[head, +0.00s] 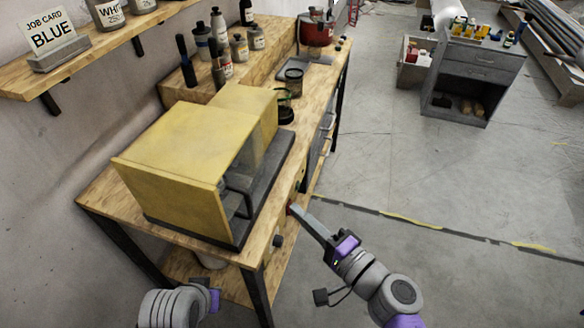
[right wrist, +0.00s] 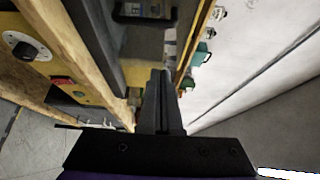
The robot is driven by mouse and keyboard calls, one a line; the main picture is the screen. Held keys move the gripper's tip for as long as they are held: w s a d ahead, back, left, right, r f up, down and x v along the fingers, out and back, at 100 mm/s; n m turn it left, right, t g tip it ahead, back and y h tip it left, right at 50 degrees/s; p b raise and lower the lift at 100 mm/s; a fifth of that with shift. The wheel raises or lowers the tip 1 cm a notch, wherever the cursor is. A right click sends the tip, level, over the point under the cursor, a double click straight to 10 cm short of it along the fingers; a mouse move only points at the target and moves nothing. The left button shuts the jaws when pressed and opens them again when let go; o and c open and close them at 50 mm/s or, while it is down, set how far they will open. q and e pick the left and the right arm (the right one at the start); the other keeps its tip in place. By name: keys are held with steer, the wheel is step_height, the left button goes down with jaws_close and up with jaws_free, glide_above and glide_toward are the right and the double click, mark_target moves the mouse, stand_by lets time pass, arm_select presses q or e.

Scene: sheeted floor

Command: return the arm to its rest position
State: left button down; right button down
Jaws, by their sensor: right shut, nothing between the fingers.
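My right arm (head: 390,295) reaches in from the lower right in the head view. Its gripper (head: 294,210) points up and left toward the front edge of the workbench, beside the yellow box. The long grey fingers are shut together with nothing between them. In the right wrist view the closed fingers (right wrist: 158,78) point ahead toward the bench and the yellow machine. Part of my left arm (head: 172,308) shows at the bottom of the head view; its fingers are not visible.
A yellow box-shaped machine (head: 185,155) with an open front stands on the wooden workbench (head: 105,205). A red switch (right wrist: 62,80) and a dial (right wrist: 22,47) sit on the bench front. Bottles and a red pot (head: 316,33) stand farther back. A grey cabinet (head: 470,75) is far right; floor between is clear.

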steer(key=s+d+f+n+g+h+p, duration=0.1)
steer(key=s+d+f+n+g+h, duration=0.3)
steer(key=f, duration=0.3)
steer(key=s+d+f+n+g+h, duration=0.3)
steer(key=d+f+n+h, duration=0.1)
steer(key=f, duration=0.2)
steer(key=s+d+f+n+g+h, duration=0.1)
steer(key=d+h, duration=0.3)
steer(key=d, duration=0.4)
steer(key=shift+s+n, duration=0.3)
steer(key=shift+s, duration=0.4)
steer(key=shift+f, duration=0.1)
